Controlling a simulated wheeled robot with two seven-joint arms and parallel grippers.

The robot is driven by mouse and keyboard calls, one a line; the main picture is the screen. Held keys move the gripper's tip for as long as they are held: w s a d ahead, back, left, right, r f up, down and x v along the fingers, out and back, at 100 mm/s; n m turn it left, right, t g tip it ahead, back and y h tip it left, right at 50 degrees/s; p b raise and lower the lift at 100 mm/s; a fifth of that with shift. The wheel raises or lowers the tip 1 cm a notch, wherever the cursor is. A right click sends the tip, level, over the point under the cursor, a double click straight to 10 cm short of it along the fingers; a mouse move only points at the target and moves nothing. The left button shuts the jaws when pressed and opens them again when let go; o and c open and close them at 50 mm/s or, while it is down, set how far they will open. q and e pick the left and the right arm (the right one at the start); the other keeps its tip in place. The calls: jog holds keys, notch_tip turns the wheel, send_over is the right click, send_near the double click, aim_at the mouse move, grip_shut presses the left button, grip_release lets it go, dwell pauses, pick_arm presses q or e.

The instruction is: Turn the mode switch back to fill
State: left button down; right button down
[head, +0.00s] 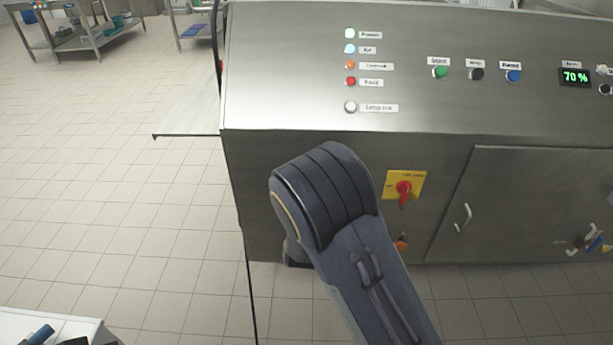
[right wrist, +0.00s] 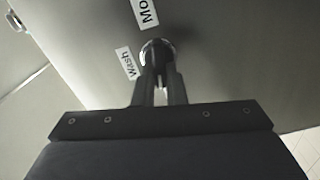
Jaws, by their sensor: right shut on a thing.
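The mode switch (right wrist: 157,44) is a round knob with a shiny rim on the grey metal panel in the right wrist view. A label reading "Wash" (right wrist: 129,62) is beside it, and a cut-off label beginning "Mo" (right wrist: 145,11) is above it. My right gripper (right wrist: 158,72) reaches to the switch, its narrow fingers shut on the knob and covering much of it. Which way the knob points is hard to tell. In the head view my right arm hides the switch and the gripper. My left gripper is not in view.
The filler's cabinet (head: 290,85) has lamps, buttons and a "70 %" display (head: 574,77) on its sloped panel. A red rotary switch on a yellow plate (head: 418,180) is right of my arm. A cabinet door handle (head: 464,217) sticks out. Open tiled floor lies left.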

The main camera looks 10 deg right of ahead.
jog(key=shift+f+n+p, duration=0.1)
jog(key=shift+n+p, duration=0.25)
jog(key=shift+n, duration=0.75)
jog(key=c, duration=1.5)
grip_release()
jog(key=v, duration=0.7)
jog(key=shift+s+a+b, duration=0.15)
jog(key=shift+s+b, duration=0.2)
jog(key=shift+s, duration=0.05)
